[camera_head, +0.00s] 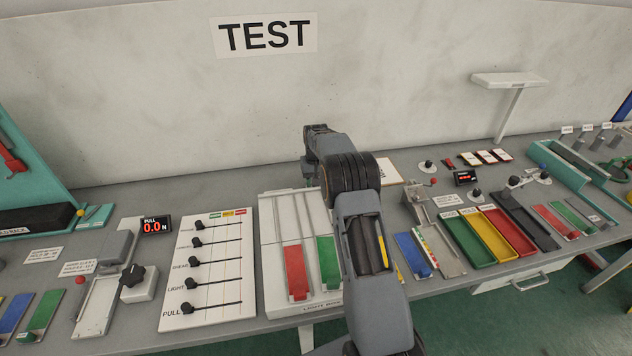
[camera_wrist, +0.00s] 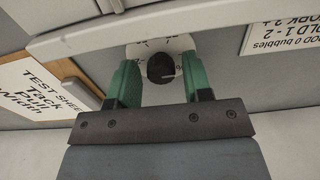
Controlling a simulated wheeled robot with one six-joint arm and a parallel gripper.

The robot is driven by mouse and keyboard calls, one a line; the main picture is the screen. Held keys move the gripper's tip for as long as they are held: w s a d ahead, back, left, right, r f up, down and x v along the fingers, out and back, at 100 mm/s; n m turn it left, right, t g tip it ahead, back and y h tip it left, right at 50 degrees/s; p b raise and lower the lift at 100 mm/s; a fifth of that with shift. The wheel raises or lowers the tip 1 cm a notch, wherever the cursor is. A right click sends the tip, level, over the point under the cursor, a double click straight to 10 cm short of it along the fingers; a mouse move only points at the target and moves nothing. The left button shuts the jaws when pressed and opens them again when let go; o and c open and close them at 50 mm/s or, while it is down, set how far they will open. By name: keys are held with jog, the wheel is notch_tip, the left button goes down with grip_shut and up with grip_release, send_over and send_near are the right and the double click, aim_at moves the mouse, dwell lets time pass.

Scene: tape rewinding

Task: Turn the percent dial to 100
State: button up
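A black round knob (camera_wrist: 160,68) on a white round dial plate (camera_wrist: 178,44) is at the upper middle of the wrist view. A pale pointer line shows on the knob's right side. The plate's markings are too small to read. The two green fingers of my gripper (camera_wrist: 160,84) stand on either side of the knob, open, with a gap to it on both sides. In the head view my arm hides the fingers and whatever they stand over, so I cannot place this dial there.
A test sheet (camera_wrist: 42,92) on a brown board lies left of the knob, and a bubble-count label (camera_wrist: 283,27) lies right. A pale bar (camera_wrist: 95,40) crosses close by. The head view shows a crowded bench with a slider panel (camera_head: 212,262), coloured trays (camera_head: 466,254) and a wall behind.

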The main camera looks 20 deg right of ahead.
jog(key=shift+o, duration=0.5)
notch_tip(320, 180, up, 14)
dwell(0.3)
jog(key=shift+f, duration=0.15)
